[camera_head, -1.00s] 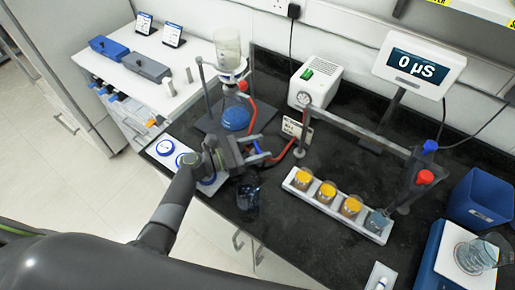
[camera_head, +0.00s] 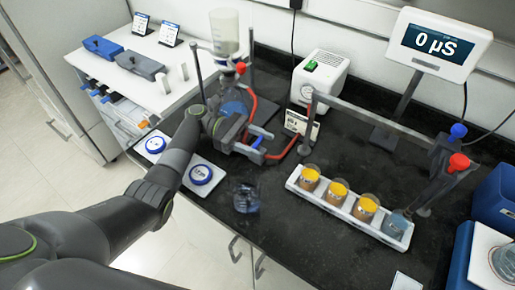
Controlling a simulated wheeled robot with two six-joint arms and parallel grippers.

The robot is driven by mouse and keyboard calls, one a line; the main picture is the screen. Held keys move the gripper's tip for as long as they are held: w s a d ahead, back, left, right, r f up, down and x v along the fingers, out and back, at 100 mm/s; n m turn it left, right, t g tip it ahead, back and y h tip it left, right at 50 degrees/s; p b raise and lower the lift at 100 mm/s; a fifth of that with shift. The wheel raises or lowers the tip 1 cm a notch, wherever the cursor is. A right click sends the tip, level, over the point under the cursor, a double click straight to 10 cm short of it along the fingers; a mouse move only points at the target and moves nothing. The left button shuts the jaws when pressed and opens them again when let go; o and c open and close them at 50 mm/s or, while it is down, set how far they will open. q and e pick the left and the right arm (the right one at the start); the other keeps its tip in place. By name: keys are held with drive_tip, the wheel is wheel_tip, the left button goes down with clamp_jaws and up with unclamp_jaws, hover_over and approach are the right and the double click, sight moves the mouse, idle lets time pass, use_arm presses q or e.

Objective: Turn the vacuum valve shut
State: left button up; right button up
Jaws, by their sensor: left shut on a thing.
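My left gripper (camera_head: 257,146) reaches in from the left, over the bench beside the filter flask (camera_head: 234,103). It is shut on a small blue piece (camera_head: 258,141), which looks like the handle of the vacuum valve by the red hose (camera_head: 265,107). The valve's body is mostly hidden by the gripper, and I cannot tell how far it is turned. The red hose runs from the flask side down to the white pump (camera_head: 322,82). A red knob (camera_head: 240,67) shows above the flask, under the clear funnel (camera_head: 224,32). My right gripper is not in view.
A white rack (camera_head: 340,206) of amber-topped cups lies to the right, below a grey bar (camera_head: 372,121). A display (camera_head: 440,44) reads 0 µS.

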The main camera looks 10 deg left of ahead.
sight(257, 142)
use_arm(q)
drive_tip(key=shift+f+m+g+y+b, duration=0.1)
drive_tip(key=shift+m+g+y+b, duration=0.3)
drive_tip(key=shift+m+g+b, duration=0.45)
drive_tip(key=o, duration=1)
wheel_tip(257, 142, up, 10)
drive_tip(key=shift+r+p, duration=0.1)
drive_tip(key=shift+p, duration=0.4)
